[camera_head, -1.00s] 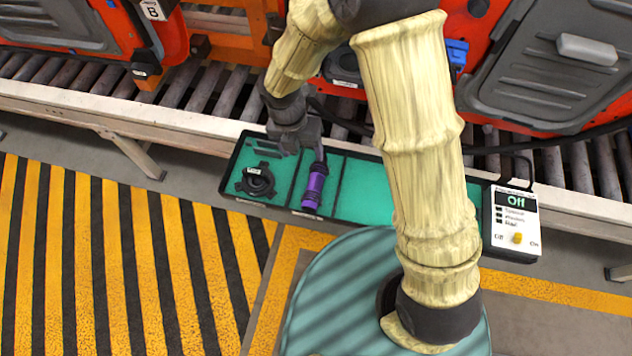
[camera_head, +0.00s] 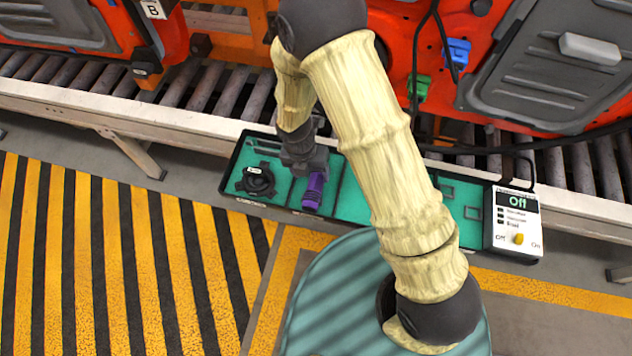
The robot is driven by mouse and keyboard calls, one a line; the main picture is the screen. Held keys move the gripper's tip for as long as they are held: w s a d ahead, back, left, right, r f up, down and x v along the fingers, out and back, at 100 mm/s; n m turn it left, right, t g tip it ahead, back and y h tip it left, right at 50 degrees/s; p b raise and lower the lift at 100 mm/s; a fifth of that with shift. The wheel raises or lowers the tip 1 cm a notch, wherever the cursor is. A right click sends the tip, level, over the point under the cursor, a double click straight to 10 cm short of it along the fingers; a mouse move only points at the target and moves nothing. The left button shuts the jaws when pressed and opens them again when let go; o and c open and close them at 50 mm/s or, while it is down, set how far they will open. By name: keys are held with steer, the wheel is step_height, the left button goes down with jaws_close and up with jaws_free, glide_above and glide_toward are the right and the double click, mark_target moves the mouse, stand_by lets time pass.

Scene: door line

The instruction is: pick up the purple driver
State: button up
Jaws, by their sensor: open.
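The purple driver (camera_head: 313,192) lies in a teal-lined compartment of the long black tray. Its lower part shows; its upper end is hidden behind my gripper. My gripper (camera_head: 308,172) is dark grey, open, and right over the upper part of the driver, pointing down. I cannot tell from this view whether the fingers touch the driver or straddle it.
The tray's left compartment holds a black round part (camera_head: 257,181). A control box (camera_head: 516,222) reading "Off" stands at the tray's right end. Behind runs a roller conveyor (camera_head: 222,92) with orange door panels (camera_head: 420,60). Striped floor (camera_head: 110,270) lies at left.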

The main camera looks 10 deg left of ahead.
mark_target(314, 181)
steer(key=shift+s+d+f, duration=0.1)
steer(key=shift+d+f, duration=0.1)
steer(key=shift+f, duration=0.65)
steer(key=shift+d+f, duration=0.25)
steer(key=shift+f, duration=0.6)
steer(key=shift+s+d+f, duration=0.1)
steer(key=shift+d+f, duration=0.1)
steer(key=shift+f, duration=0.65)
jaws_close()
